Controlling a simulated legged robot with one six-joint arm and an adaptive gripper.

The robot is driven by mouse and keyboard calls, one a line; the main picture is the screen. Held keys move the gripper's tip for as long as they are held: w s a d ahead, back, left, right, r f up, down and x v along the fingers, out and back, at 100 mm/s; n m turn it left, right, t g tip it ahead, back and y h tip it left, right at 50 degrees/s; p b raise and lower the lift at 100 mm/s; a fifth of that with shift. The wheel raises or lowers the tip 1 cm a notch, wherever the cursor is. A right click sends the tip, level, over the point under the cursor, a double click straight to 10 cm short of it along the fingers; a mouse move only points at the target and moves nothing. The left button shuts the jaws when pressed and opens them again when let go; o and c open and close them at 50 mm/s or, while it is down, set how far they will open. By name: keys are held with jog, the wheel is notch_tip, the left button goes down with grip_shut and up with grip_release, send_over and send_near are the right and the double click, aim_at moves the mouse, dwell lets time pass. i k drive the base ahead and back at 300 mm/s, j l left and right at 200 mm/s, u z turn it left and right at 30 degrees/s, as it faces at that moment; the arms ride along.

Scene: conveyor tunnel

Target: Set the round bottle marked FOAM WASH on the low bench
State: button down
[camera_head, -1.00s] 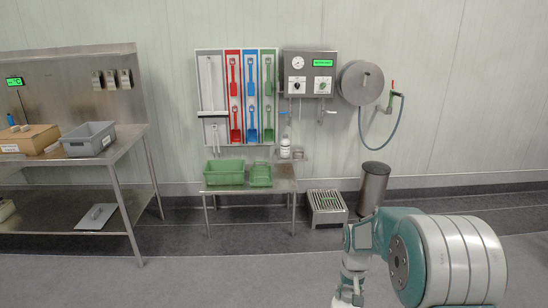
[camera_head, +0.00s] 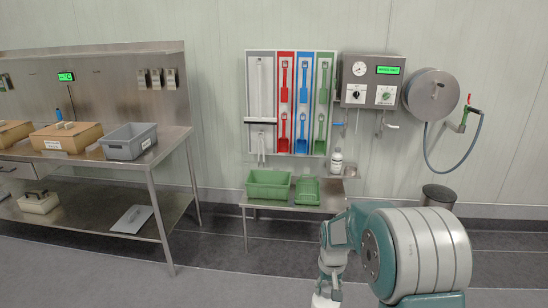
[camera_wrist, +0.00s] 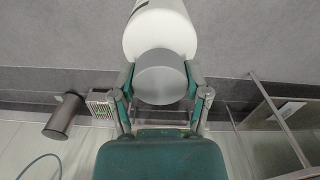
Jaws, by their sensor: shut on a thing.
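My gripper (camera_wrist: 160,82) is shut on a round white bottle (camera_wrist: 160,32), its fingers on either side of the grey cap (camera_wrist: 160,78). Only a sliver of dark print shows on the bottle, so its marking cannot be read. The low bench (camera_head: 334,199) is the small steel table against the wall in the head view, ahead of my arm. In the head view my gripper's fingers are not clear at the bottom edge.
Another white bottle (camera_head: 336,161) stands on a small wall shelf above. A bin (camera_head: 438,195) stands right. A steel workbench (camera_head: 160,150) is at left.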

aim_at(338, 202)
jog(key=i, duration=1.7)
jog(key=i+z, duration=0.1)
jog(key=i, duration=0.35)
jog(key=i+j, duration=0.15)
jog(key=i, duration=0.25)
jog(key=i+j+z, duration=0.1)
jog(key=i+z, duration=0.35)
jog(key=i+j+z, duration=0.25)
jog(key=i+z, duration=0.2)
jog(key=k, duration=0.05)
